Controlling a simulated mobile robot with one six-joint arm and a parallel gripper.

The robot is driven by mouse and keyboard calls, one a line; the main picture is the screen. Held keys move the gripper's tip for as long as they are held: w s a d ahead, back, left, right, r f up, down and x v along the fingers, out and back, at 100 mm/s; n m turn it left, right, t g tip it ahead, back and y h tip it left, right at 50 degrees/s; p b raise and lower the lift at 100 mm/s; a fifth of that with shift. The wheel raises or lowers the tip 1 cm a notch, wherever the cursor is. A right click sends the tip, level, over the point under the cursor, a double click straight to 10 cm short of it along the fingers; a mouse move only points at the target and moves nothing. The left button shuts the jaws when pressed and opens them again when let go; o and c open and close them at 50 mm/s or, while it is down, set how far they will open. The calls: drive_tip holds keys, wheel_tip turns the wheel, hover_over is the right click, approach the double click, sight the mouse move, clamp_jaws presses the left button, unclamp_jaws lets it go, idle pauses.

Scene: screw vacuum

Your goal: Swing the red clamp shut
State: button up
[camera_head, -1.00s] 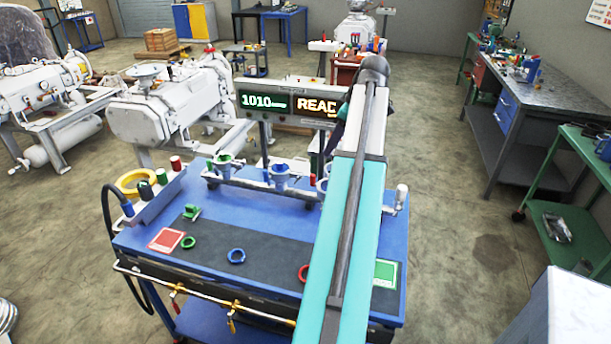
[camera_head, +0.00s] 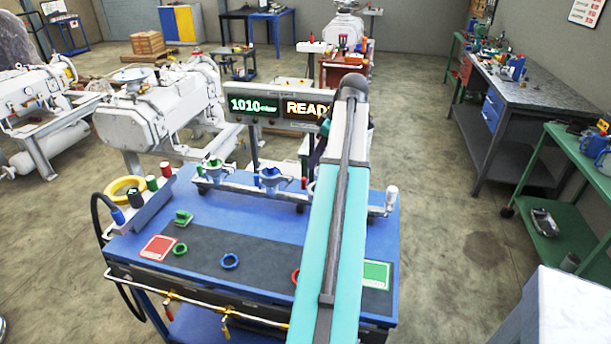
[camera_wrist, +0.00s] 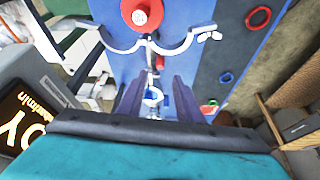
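In the wrist view, an open clamp (camera_wrist: 184,51) spreads two grey curved halves below a red round fitting (camera_wrist: 141,14), with a wing nut at its right end. I take it for the red clamp. My gripper (camera_wrist: 156,88) shows two dark fingers apart, with nothing visibly held between them. The clamp lies above the fingers in that picture. A blue flanged port (camera_wrist: 151,97) shows beyond, between the fingers. In the head view, my arm hides the red station and my fingers. The green port (camera_head: 213,171) and blue port (camera_head: 269,180) stand on the manifold left of my arm.
The blue bench (camera_head: 200,205) carries a dark mat with a green ring (camera_head: 180,249), a blue ring (camera_head: 229,261) and a partly hidden red ring (camera_head: 295,275). Red (camera_head: 158,247) and green (camera_head: 376,275) pads lie at its sides. A display (camera_head: 280,106) stands behind.

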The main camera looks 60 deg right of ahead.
sight(305, 178)
drive_tip(key=shift+p+x, duration=1.1)
drive_tip(key=shift+x, duration=3.75)
drive_tip(key=shift+s, duration=0.1)
clamp_jaws()
drive_tip(key=shift+d, duration=0.2)
drive_tip(key=shift+a, duration=0.1)
